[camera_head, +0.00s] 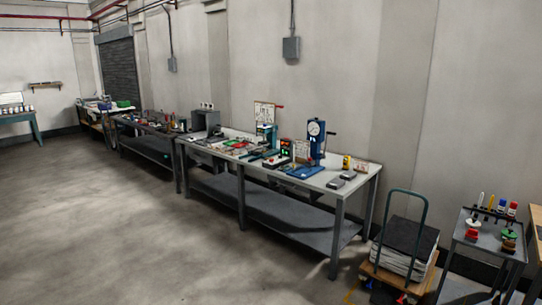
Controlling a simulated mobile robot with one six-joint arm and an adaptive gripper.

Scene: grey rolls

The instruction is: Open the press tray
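A blue press-like machine with a round white dial (316,130) stands on the long grey workbench (335,180), towards its right end. Its blue base (305,171) rests on the bench top. A smaller blue and green machine (266,136) stands to its left. No press tray can be made out clearly at this distance, nor whether one is open or shut. My gripper is not in view, and the machines are well away across the floor.
A trolley with a stacked load (404,247) and a small grey cart with coloured items (490,238) stand at the right. A second bench (146,128) continues left along the wall. The concrete floor (110,220) in front is clear.

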